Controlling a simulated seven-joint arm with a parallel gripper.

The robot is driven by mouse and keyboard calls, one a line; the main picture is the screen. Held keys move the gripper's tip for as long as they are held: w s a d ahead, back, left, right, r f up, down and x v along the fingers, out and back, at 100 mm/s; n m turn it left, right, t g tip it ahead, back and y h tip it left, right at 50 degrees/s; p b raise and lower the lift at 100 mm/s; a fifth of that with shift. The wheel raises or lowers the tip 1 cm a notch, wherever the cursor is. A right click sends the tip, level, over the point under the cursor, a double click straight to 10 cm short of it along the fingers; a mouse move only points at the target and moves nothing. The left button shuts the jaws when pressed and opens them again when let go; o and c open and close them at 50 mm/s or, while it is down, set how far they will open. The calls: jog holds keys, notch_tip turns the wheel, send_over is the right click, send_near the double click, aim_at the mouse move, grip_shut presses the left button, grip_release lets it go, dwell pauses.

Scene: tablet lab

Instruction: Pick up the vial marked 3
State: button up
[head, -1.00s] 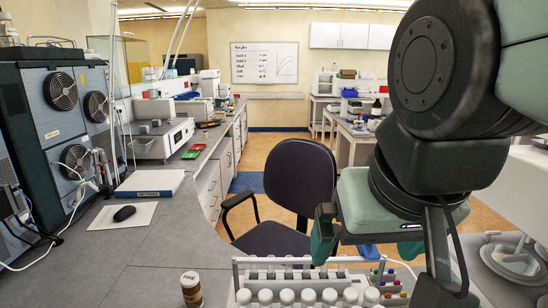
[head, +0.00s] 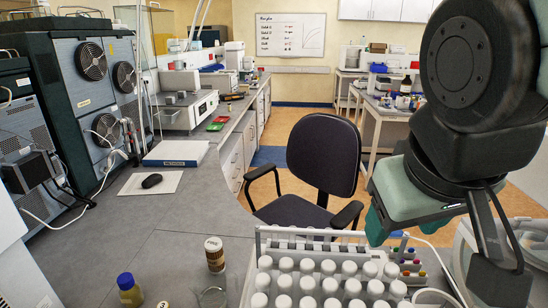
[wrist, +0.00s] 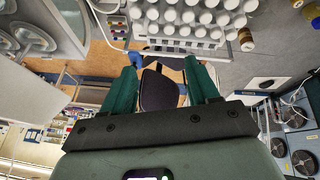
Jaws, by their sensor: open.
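A rack (head: 248,262) of white-capped vials (head: 308,283) stands at the bottom of the head view. The vials also fill the top of the wrist view (wrist: 190,16). I cannot read a 3 on any of them. A small cap with a dark mark (head: 163,304) is cut off at the bottom edge of the head view; its mark is unclear. My gripper (wrist: 163,75) is open and empty, its two green fingers apart in the wrist view. In the head view it is beyond the rack, to the right, partly hidden by my arm.
A brown bottle with a white cap (head: 215,256), a blue-capped bottle (head: 130,291) and a glass beaker (head: 212,297) stand left of the rack. Small coloured-capped vials (head: 411,266) are at its right. A chair (head: 323,158) stands behind. The grey bench (head: 110,240) is clear at left.

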jog(key=w+a+f+n+t+h, duration=0.1)
jog(key=w+a+f+n+h, duration=0.15)
jog(key=w+n, duration=0.4)
jog(key=w+a+f+n+h, duration=0.1)
jog(key=w+a+f+n, duration=0.1)
jog(key=w+a+n, duration=0.4)
jog(key=w+a+f+n+t, duration=0.2)
jog(key=w+a+f+n, duration=0.25)
jog(key=a+n, duration=0.2)
jog(key=n+t+y, duration=0.7)
jog(key=n, duration=0.9)
send_over(163, 306)
jog(key=s+d, duration=0.2)
jog(key=d, duration=0.3)
notch_tip(163, 306, down, 24)
jog(key=s+f+n+y, duration=0.2)
jog(key=s+f, duration=0.1)
jog(key=s+f+n+y, duration=0.2)
jog(key=s+f+y, duration=0.1)
jog(key=s+f, duration=0.1)
jog(key=shift+s+a+t+y, duration=0.1)
jog(key=shift+s+t+y, duration=0.1)
jog(key=shift+t+y, duration=0.15)
jog(key=x, duration=1)
jog(key=shift+w+a+f, duration=0.1)
jog(key=shift+w+f, duration=0.1)
jog(key=shift+w, duration=0.1)
